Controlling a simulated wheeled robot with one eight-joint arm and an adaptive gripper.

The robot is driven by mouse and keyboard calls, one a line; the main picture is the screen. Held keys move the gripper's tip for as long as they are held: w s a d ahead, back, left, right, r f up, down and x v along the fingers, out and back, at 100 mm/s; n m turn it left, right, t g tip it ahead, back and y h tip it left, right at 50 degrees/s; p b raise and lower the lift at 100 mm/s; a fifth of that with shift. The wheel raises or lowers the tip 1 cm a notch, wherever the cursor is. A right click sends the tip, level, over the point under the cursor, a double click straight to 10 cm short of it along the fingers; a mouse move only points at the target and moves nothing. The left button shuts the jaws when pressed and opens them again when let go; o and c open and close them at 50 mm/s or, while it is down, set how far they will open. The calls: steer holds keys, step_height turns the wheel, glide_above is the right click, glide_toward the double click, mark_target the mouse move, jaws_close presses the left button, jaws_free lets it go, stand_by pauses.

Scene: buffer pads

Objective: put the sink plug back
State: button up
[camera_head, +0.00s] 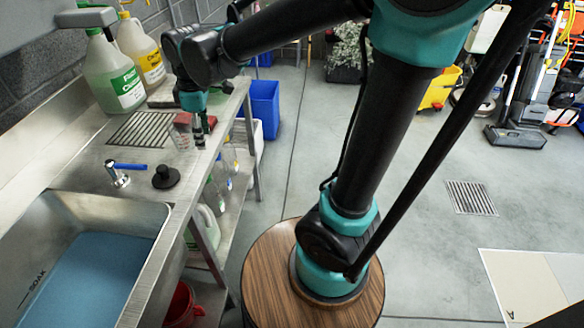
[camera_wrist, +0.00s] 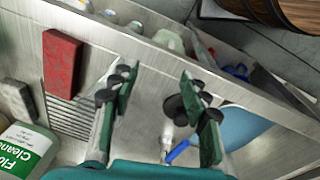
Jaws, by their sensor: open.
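The black sink plug (camera_head: 166,177), a round disc with a knob, lies on the steel counter between the sink and the slatted drain. In the wrist view the plug (camera_wrist: 175,110) shows beyond the open fingers, partly covered by the right finger. The sink (camera_head: 160,213) holds blue water and has a "SOAK" mark; its drain hole is not visible. My gripper (camera_head: 199,142) is above the counter near its front edge, farther back than the plug. In the wrist view my gripper (camera_wrist: 157,77) is open, with nothing between its fingers.
A blue-handled tap (camera_head: 118,174) stands left of the plug. A red block (camera_wrist: 62,62) lies by the slatted drain (camera_head: 143,129). Cleaner bottles (camera_head: 113,75) stand at the back of the counter. Bottles and a red bucket (camera_head: 184,305) are below.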

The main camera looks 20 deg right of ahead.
steer(key=s+d+f+m+t, duration=0.1)
steer(key=d+f+m, duration=0.3)
steer(key=d, duration=0.4)
steer(key=s+d+f+m+t, duration=0.1)
steer(key=s+d+f+m, duration=0.3)
steer(key=d+m, duration=0.2)
steer(key=s+d+f+m+t, duration=0.1)
steer(key=s+d+f+m, duration=0.2)
steer(key=d, duration=0.7)
steer(key=f+m, duration=0.2)
steer(key=shift+m+h, duration=0.3)
steer(key=shift+h, duration=0.1)
